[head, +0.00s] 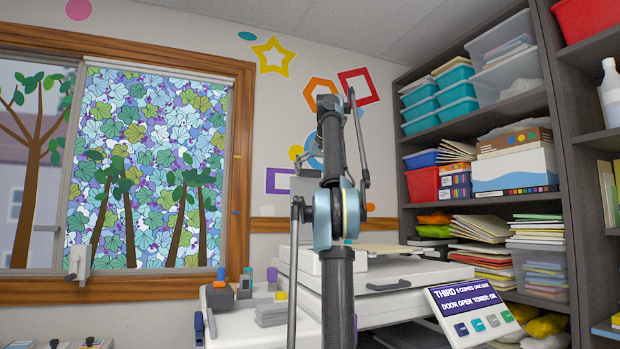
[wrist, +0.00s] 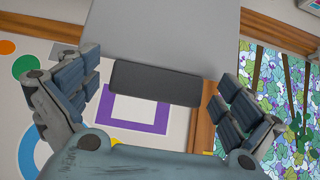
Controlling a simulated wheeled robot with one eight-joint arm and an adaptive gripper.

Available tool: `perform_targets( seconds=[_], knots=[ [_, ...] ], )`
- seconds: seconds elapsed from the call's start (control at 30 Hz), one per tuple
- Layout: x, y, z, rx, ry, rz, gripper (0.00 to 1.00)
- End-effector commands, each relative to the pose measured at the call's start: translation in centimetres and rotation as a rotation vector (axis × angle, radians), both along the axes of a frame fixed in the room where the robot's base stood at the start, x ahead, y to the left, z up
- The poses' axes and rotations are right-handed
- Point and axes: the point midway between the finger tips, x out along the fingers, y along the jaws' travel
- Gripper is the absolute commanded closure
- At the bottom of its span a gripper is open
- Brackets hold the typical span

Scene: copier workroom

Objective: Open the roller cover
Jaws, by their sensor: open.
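In the wrist view, my gripper (wrist: 156,75) is open, its two fingers wide apart. A dark grey bar (wrist: 155,83) lies between the fingers, with gaps on both sides; I see no contact. The bar is at the end of a light grey panel (wrist: 175,30), which may be the roller cover, but I cannot be sure. In the head view, a grey upright piece (head: 301,185) stands behind my arm above the white copier (head: 395,280); it may be the same panel. My arm hides part of the copier, and the fingers cannot be made out there.
The copier's display panel (head: 471,312) reads "DOOR OPEN". A white side table (head: 225,328) with small coloured blocks and grey pieces stands left of the copier. A full shelf unit (head: 395,120) is at the right. A window (head: 150,170) is at the left.

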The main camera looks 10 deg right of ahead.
Motion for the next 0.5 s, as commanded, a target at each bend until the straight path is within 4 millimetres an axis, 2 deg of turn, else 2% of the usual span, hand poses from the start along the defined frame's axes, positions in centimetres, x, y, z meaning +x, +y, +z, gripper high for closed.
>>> perform_targets(
  seconds=[0.5],
  knots=[
    [-2.3,-0.3,2.0,0.001,0.001,-0.001,0.00]
  ],
)
